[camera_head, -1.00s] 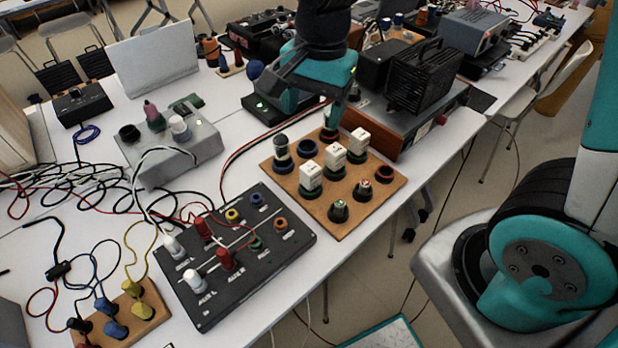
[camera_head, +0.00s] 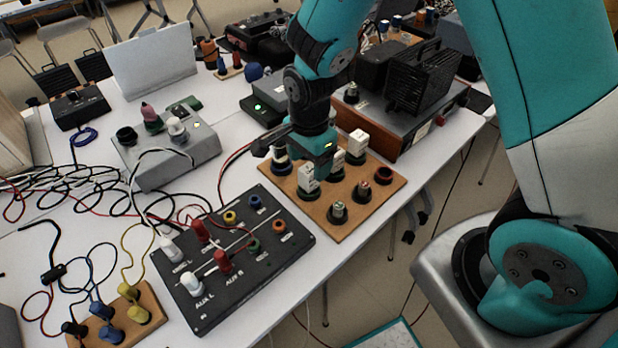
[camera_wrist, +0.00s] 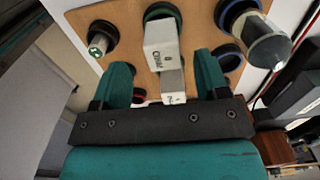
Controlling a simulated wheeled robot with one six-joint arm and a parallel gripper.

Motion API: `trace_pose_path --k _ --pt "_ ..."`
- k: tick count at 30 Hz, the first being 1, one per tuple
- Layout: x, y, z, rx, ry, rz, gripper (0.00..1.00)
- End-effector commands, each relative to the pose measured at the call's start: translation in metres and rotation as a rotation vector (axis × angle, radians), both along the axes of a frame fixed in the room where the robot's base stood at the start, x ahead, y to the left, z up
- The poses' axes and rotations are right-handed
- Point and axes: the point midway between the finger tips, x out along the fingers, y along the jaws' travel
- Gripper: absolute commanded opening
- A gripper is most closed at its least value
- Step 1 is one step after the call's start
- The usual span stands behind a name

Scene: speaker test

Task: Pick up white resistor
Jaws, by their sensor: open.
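Three white resistor blocks stand upright on a wooden board (camera_head: 345,229): a front-left one (camera_head: 308,180), a middle one (camera_head: 339,164) and a back-right one (camera_head: 358,143). My gripper (camera_head: 318,160) is over the left part of the board, close to the front-left and middle blocks, partly covering them. In the wrist view my gripper (camera_wrist: 163,72) is open and empty. One white block (camera_wrist: 161,46) with dark lettering lies just ahead of the fingertips, centred between them. A second white block (camera_wrist: 174,82) shows behind it, between the fingers. Contact cannot be told.
A black panel with plugs (camera_head: 215,312) lies to the left. A black device (camera_head: 425,75) on a wooden-sided box stands behind.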

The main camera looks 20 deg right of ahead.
Motion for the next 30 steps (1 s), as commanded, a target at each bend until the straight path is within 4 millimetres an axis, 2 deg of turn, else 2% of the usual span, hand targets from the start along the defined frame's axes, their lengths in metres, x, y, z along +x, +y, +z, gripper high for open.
trace_pose_path --k 11,20,27,30 --pt "0.003 0.0 -0.048 -0.001 0.002 0.001 0.68" --pt "0.003 0.0 -0.053 0.0 -0.001 0.0 0.68" --pt "0.003 0.0 -0.052 0.0 -0.001 0.0 0.13" --pt "0.003 0.0 -0.052 0.0 -0.001 0.0 0.13"
